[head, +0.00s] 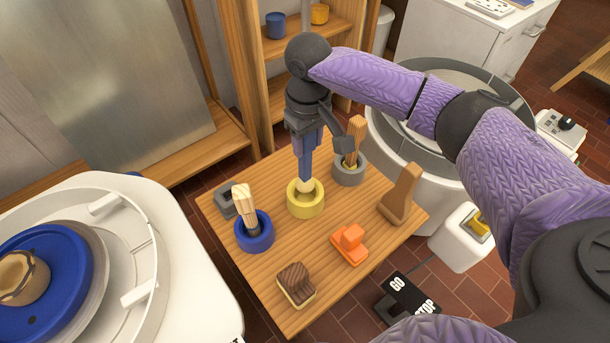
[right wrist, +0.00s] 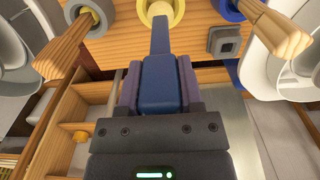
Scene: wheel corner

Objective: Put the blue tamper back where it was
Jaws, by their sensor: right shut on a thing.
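The blue tamper (head: 307,158) has a flat blue handle and a pale lower end, and it points down. My right gripper (head: 309,132) is shut on the upper part of its handle. In the right wrist view the blue handle (right wrist: 160,85) sits between the two fingers. The pale end is at the opening of the yellow ring holder (head: 306,208). I cannot tell how deep it is or whether it touches the ring. The yellow ring also shows in the right wrist view (right wrist: 177,14). My left gripper is not in view.
On the wooden table (head: 320,275), a blue ring (head: 254,243) and a grey ring (head: 348,177) hold wooden-handled tools. A grey square block (head: 223,200), wooden stand (head: 400,195), orange piece (head: 349,244) and brown-topped block (head: 296,284) stand around. A pottery wheel (head: 70,270) is at left.

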